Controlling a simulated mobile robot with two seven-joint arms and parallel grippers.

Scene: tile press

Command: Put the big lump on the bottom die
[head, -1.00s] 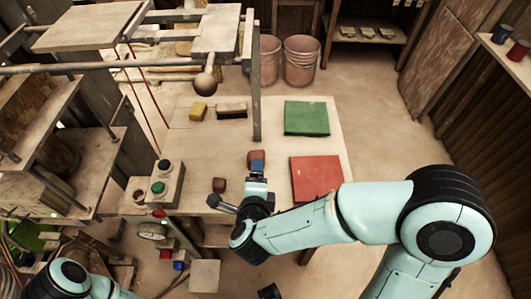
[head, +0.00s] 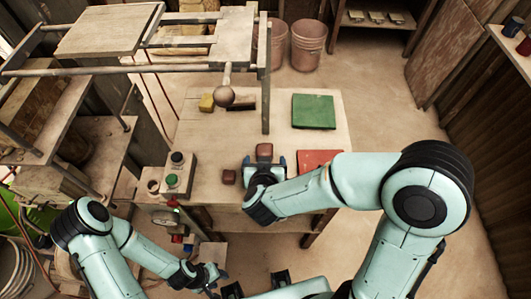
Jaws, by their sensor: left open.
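A brown lump (head: 264,152), which looks the larger of two, lies on the wooden table (head: 205,135). A smaller brown lump (head: 229,177) lies to its left, nearer the table's front edge. My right gripper (head: 264,161) is at the larger lump, with its fingers apart on either side of it; I cannot tell whether they touch it. My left gripper (head: 214,276) is open and low at the bottom of the view, in front of the table and away from both lumps. I cannot clearly make out the bottom die among the press parts at the left.
A green slab (head: 313,111) and a red slab (head: 318,160) lie on the table's right side. A yellow block (head: 206,103) lies at the back. A button box (head: 176,172) stands at the left edge.

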